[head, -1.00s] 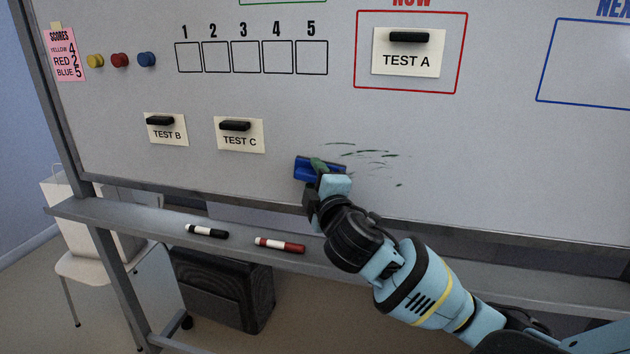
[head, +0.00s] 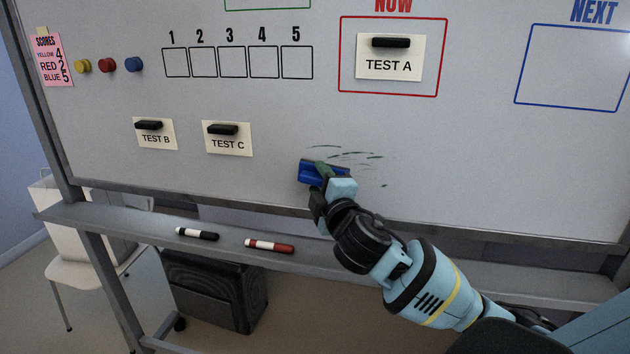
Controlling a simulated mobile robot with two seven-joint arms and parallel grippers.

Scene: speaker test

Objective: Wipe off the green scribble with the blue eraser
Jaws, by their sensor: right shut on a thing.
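The blue eraser (head: 309,174) is against the whiteboard (head: 470,190), in the lower middle of the head view. My right gripper (head: 322,178) is shut on it, and the fingers hide part of it. The green scribble (head: 350,154) shows as several thin, broken green strokes above and to the right of the eraser. A small dark green speck (head: 383,186) lies lower right of them. Whether marks lie behind the eraser and gripper is hidden. My left gripper is not in view.
The tray (head: 140,223) below the board holds a black marker (head: 197,234) and a red marker (head: 269,246). Cards TEST B (head: 155,138) and TEST C (head: 229,143) hang left of the eraser under black magnets. TEST A (head: 390,62) hangs above. The board right of the scribble is clear.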

